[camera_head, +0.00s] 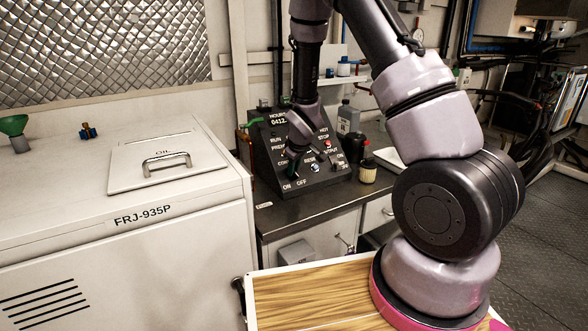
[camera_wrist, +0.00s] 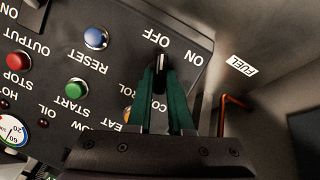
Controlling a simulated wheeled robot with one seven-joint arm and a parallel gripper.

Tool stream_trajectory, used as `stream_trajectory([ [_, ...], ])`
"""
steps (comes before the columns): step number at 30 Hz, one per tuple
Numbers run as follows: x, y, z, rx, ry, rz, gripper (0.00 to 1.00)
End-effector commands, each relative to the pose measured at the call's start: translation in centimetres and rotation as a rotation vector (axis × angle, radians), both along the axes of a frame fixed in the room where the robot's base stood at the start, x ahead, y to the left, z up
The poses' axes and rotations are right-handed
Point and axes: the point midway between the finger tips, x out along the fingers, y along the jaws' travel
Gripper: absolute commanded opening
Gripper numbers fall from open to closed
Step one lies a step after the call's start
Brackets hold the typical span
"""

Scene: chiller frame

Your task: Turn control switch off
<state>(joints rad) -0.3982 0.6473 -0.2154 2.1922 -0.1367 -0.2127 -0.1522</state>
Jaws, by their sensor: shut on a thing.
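The black control panel (camera_head: 335,181) stands on the counter, and it fills much of the wrist view (camera_wrist: 60,70). The control switch (camera_wrist: 160,62) is a dark knob with a light mark, seen upside down beside the printed OFF and ON labels. Its mark lies close under the OFF label, with ON off to the right. My gripper (camera_wrist: 159,72) has green fingers shut on the switch. In the head view my gripper (camera_head: 292,157) is at the panel's lower left, above the ON and OFF labels, and it hides the switch.
A blue reset button (camera_wrist: 95,39) and a red stop button (camera_wrist: 18,61) sit near my fingers. An orange pipe (camera_wrist: 228,112) runs close on the right. Bottles (camera_head: 347,118) and a yellow jar (camera_head: 367,172) stand right of the panel; a white cabinet (camera_head: 130,215) is left.

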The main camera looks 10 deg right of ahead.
Motion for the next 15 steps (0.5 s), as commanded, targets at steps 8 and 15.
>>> stream_trajectory([
  [8, -0.08, 0.10, -0.06, -0.078, -0.024, 0.081, 0.00],
  [15, -0.07, 0.08, -0.06, -0.098, -0.032, 0.103, 0.00],
])
